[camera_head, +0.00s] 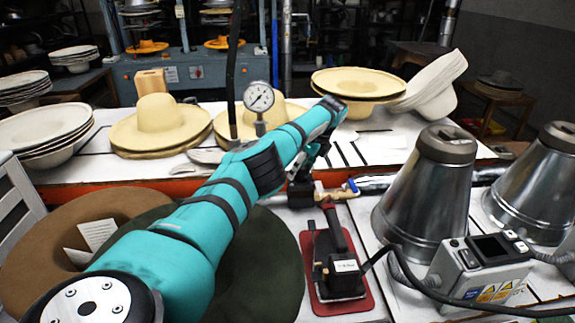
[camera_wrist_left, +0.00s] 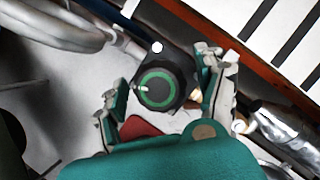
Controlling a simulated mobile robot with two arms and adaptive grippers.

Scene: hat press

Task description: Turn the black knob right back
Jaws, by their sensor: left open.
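The black knob (camera_wrist_left: 156,90) shows in the left wrist view as a round black dial with a green ring and a small white mark on its left side. It sits on a dark mount. My left gripper (camera_wrist_left: 165,82) is open, with one finger to the left of the knob and one to the right. I cannot tell whether either finger touches it. In the head view my left gripper (camera_head: 302,185) reaches down behind the clothes iron, and I cannot make out the knob there. My right gripper is not in view.
A black iron (camera_head: 338,262) stands on a red pad (camera_head: 362,300) close in front. Metal cones (camera_head: 425,190) and a control box (camera_head: 480,265) are at right. A pressure gauge (camera_head: 258,97) and straw hats (camera_head: 155,122) stand behind. Brown (camera_head: 40,235) and dark green (camera_head: 270,270) hats lie under my arm.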

